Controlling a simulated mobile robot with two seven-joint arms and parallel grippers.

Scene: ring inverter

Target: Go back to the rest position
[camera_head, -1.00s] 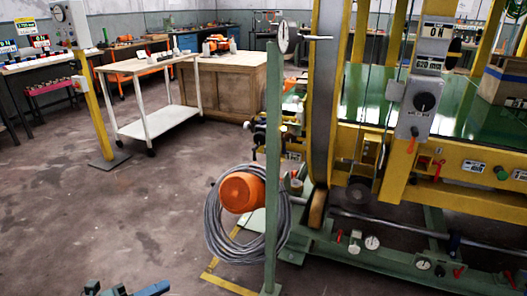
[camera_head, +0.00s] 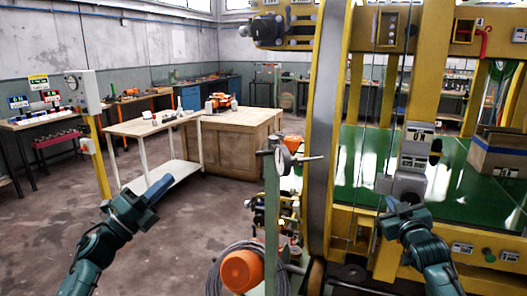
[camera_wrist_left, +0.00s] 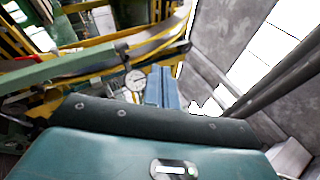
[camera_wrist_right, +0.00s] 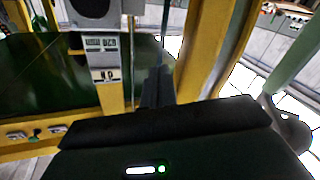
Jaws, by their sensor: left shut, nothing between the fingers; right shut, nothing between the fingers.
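My left gripper (camera_head: 158,188) is raised at the left of the head view, in front of the white trolley, pointing up and inward. Its fingers are together with nothing between them; they also show in the left wrist view (camera_wrist_left: 165,88). My right gripper (camera_head: 390,204) is raised at the right, in front of the yellow machine frame (camera_head: 385,245) and just below the grey control box (camera_head: 408,186). Its fingers are together and empty; they also show dark in the right wrist view (camera_wrist_right: 157,88). Whether the right gripper touches the frame cannot be told.
A green post (camera_head: 272,200) with a dial and an orange drum (camera_head: 241,270) with coiled cable stand between my arms. A white trolley (camera_head: 180,172), a wooden cabinet (camera_head: 238,143) and a yellow post (camera_head: 100,160) stand at the left. The floor at lower left is clear.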

